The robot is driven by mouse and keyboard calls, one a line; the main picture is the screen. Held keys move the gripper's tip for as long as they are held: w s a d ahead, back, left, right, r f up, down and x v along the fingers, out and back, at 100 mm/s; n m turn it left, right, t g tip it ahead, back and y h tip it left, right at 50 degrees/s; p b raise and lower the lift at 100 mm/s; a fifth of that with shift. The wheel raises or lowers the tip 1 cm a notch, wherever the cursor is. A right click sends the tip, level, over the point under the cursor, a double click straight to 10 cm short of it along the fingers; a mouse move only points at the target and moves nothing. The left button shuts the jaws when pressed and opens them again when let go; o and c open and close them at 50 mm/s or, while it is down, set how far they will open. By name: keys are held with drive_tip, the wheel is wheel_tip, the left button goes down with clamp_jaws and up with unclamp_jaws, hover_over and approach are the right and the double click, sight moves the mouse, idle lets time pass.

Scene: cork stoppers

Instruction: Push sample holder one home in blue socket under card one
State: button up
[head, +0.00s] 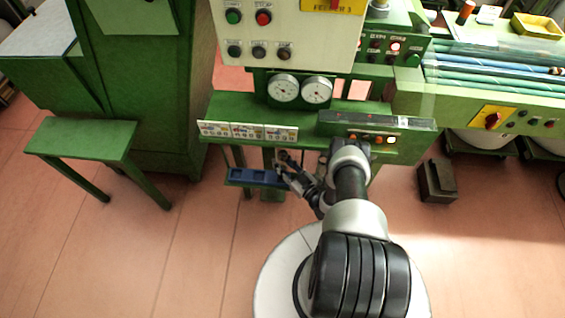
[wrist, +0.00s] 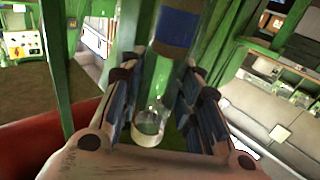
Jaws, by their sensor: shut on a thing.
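My gripper (wrist: 162,100) is shut on a clear glass-like tube with a pale, rounded lower end, which I take as the sample holder (wrist: 148,128). A blue and brown cylindrical part (wrist: 178,28) shows at the top of the wrist view, in line with the tube; I cannot tell whether it belongs to it. In the head view my gripper (head: 284,162) is at the right end of the blue socket block (head: 240,178), below the green ledge. Three picture cards (head: 213,128) (head: 247,131) (head: 281,133) are on the ledge front above; their numbers are unreadable. Whether the holder touches a socket is hidden.
A green machine with two round gauges (head: 300,90) and a button panel (head: 262,30) stands behind. A green stool (head: 85,137) is at the left and a dark box (head: 437,180) at the right on the floor.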

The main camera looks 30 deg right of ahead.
drive_tip(key=shift+f, duration=0.25)
drive_tip(key=o, duration=1.1)
drive_tip(key=shift+o, duration=0.2)
drive_tip(key=s+d, duration=0.2)
drive_tip(key=s, duration=0.9)
drive_tip(key=shift+s, duration=0.4)
drive_tip(key=shift+d, duration=0.1)
